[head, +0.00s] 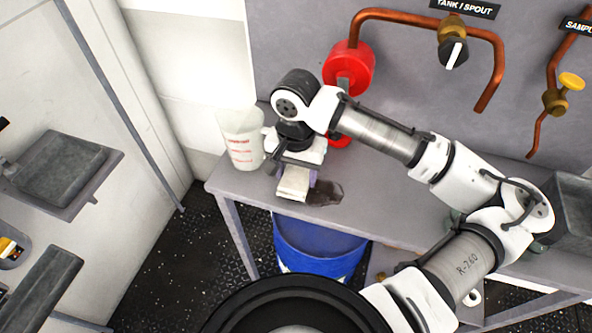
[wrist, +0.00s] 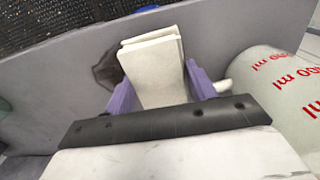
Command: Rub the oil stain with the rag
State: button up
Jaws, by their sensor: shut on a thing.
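A folded off-white rag (head: 293,184) is held in my gripper (head: 296,172), low over the grey bench near its front edge. In the wrist view the rag (wrist: 156,70) sits between the two purple fingers of my gripper (wrist: 160,85). The dark oil stain (head: 325,192) lies on the bench just right of the rag in the head view. In the wrist view part of the stain (wrist: 107,70) shows left of the rag. The rag may cover some of the stain; I cannot tell whether it touches the bench.
A white measuring jug (head: 240,140) with red marks stands close left of my gripper. A red valve wheel (head: 348,68) and copper pipe are on the wall behind. A blue drum (head: 318,248) stands below the bench (head: 385,212). The bench right of the stain is clear.

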aim_at(320, 194)
jog(key=shift+f+b, duration=0.7)
jog(key=shift+f, duration=0.35)
jog(key=shift+s+d+r+p, duration=0.1)
jog(key=shift+s+d, duration=0.1)
jog(key=shift+d, duration=0.4)
jog(key=shift+s+d+p, duration=0.1)
jog(key=shift+s+d, duration=0.1)
jog(key=shift+d, duration=0.35)
jog(key=shift+s+d+r+p, duration=0.1)
jog(key=shift+s+d, duration=0.1)
jog(key=shift+d, duration=0.4)
jog(key=shift+s+d+f, duration=0.1)
jog(key=shift+s+d, duration=0.3)
jog(key=shift+d, duration=0.8)
jog(key=shift+s+d+f, duration=0.1)
jog(key=shift+s+d, duration=0.3)
jog(key=shift+d, duration=0.85)
jog(key=shift+s+d, duration=0.4)
jog(key=shift+d, duration=0.8)
